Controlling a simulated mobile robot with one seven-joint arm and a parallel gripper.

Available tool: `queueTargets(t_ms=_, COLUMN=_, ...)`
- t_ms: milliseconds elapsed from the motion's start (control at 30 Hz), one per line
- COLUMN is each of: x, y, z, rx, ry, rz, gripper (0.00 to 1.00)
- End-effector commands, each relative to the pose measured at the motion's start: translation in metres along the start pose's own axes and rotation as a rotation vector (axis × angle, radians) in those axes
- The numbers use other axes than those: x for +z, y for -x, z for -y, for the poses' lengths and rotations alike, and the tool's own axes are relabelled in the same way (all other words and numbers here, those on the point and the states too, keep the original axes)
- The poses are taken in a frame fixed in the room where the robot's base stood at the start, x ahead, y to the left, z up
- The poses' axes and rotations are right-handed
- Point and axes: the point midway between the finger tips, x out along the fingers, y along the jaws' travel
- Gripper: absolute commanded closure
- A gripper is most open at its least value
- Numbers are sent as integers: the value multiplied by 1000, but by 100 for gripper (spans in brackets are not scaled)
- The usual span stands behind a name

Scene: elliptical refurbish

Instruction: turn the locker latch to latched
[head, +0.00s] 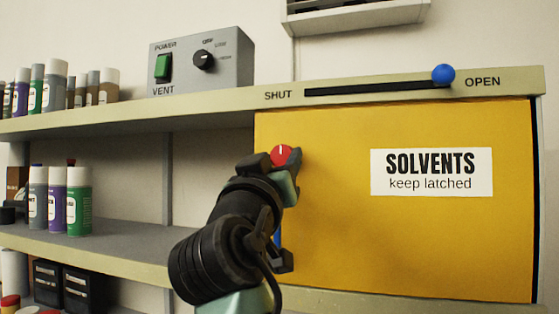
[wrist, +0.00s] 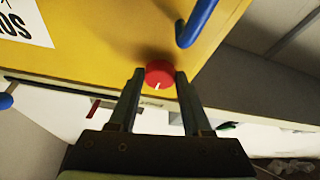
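The locker latch is a round red knob (head: 281,155) at the upper left of the yellow locker door (head: 330,235). Its white mark points up in the head view. In the wrist view the red knob (wrist: 160,72) sits between my two fingertips. My gripper (wrist: 160,77) has one finger on each side of the knob, very close to its rim. I cannot tell whether the fingers touch it. In the head view my arm covers part of the door's left edge and much of the blue door handle, which shows clearly in the wrist view (wrist: 196,22).
Above the door, a slider with a blue ball (head: 443,74) stands at the OPEN end of its slot. A grey vent box (head: 225,62) stands on the upper shelf. Spray cans (head: 78,200) and bottles stand on the left shelves. A label (head: 431,172) reads "SOLVENTS keep latched".

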Motion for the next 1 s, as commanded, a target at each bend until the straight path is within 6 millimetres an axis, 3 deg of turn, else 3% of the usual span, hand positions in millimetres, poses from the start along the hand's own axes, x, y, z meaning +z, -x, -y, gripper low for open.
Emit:
queueTargets(t_ms=33, x=0, y=0, z=0, rx=0, ry=0, rz=0, gripper=64)
queueTargets(t_ms=233, x=0, y=0, z=0, rx=0, ry=0, rz=0, gripper=100)
queueTargets(t_ms=667, x=0, y=0, z=-2, rx=-28, ry=72, rz=2, gripper=100)
queueTargets(t_ms=1000, x=-3, y=-2, z=-5, rx=-131, ry=320, rz=1, gripper=100)
